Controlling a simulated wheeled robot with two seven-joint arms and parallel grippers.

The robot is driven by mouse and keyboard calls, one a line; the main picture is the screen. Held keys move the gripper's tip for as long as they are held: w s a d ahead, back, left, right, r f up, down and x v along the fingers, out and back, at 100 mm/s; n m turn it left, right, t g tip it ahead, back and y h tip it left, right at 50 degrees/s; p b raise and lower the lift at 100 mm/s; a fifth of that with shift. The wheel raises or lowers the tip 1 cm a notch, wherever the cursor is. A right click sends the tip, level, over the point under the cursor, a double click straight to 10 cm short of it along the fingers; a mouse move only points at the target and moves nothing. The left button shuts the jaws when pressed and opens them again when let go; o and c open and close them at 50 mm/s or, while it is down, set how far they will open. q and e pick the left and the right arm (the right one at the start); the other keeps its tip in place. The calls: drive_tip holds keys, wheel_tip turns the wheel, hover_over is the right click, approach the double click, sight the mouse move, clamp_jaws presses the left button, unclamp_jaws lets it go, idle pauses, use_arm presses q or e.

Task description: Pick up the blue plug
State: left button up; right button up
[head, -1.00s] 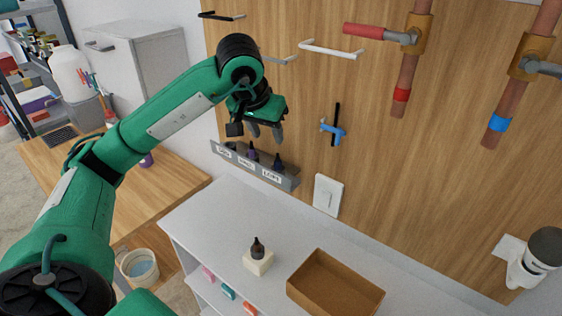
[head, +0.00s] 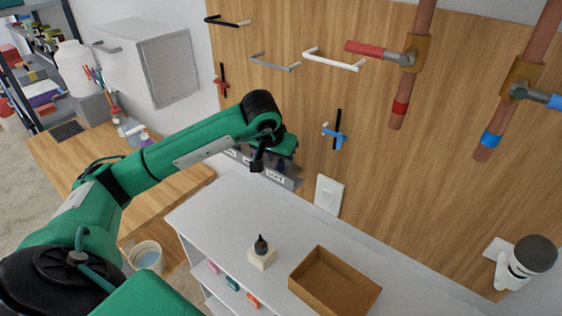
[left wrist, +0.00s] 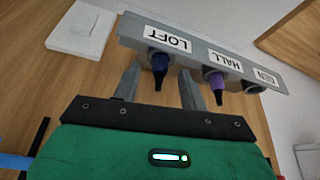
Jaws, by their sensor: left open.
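The blue plug (left wrist: 160,66) is a dark blue, tapered piece in the holder hole marked LOFT in the left wrist view. The grey holder (left wrist: 134,31) is fixed to the wood wall. My left gripper (left wrist: 157,84) is open. Its two fingers stand to either side of the blue plug in the picture. I cannot tell whether they touch it. A purple plug (left wrist: 216,82) sits beside it at HALL, outside the fingers. In the head view my left wrist covers much of the holder (head: 290,184). My right gripper is not in view.
A dark bottle-like piece (head: 261,243) on a white block and an open brown box (head: 335,285) stand on the white shelf top (head: 215,215). A blue-handled valve (head: 334,136), a white switch plate (head: 328,193), rails and copper pipes are on the wall.

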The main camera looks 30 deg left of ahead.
sight(280, 162)
use_arm(q)
drive_tip(key=shift+w+f, duration=0.15)
drive_tip(key=shift+f, duration=0.4)
drive_tip(key=shift+c, duration=0.2)
clamp_jaws()
drive_tip(key=shift+w+r+b, duration=0.1)
drive_tip(key=shift+r+b, duration=0.3)
drive_tip(key=shift+r, duration=0.4)
wheel_tip(280, 162, up, 6)
drive_tip(key=shift+r+b, duration=0.15)
drive_tip(key=shift+b, duration=1.05)
wheel_tip(280, 162, up, 2)
